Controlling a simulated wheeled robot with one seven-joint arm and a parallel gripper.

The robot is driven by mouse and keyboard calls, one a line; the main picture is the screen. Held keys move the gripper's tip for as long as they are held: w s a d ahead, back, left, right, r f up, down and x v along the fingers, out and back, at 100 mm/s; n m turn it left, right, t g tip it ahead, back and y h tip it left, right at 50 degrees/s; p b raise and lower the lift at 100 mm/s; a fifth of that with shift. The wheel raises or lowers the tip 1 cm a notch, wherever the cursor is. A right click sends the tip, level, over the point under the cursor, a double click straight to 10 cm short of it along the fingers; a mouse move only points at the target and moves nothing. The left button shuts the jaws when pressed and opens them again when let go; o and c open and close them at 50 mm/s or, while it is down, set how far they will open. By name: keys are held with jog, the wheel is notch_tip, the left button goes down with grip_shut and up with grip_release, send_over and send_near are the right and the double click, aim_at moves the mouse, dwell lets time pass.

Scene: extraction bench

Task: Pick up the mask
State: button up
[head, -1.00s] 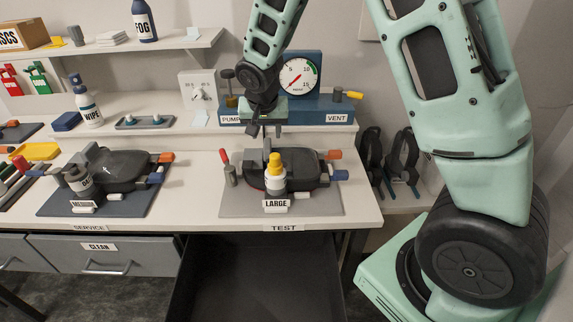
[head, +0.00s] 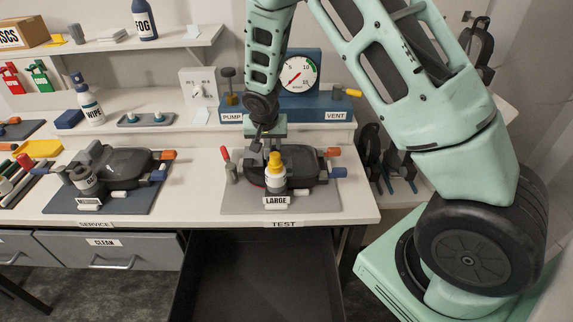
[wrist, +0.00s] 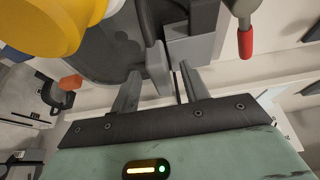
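A dark mask (head: 302,163) with a grey upright part (wrist: 157,68) lies on the grey TEST mat (head: 238,201), behind the LARGE label. A second dark mask (head: 130,161) lies on the blue SERVICE mat, behind another label. My gripper (head: 267,149) points down at the back left of the TEST mask, behind a yellow-capped bottle (head: 275,168). In the wrist view its two fingers (wrist: 158,84) are apart, and the grey upright part stands between or just beyond their tips. I cannot tell whether they touch it.
A red-handled lever (head: 228,162) stands left of the mask; its red grip also shows in the wrist view (wrist: 245,42). The blue pump unit (head: 305,103) with a gauge is behind. Below the bench front is an open dark drawer (head: 262,275).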

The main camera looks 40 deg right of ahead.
grip_shut()
jog(key=shift+r, duration=0.1)
jog(key=shift+r, duration=0.1)
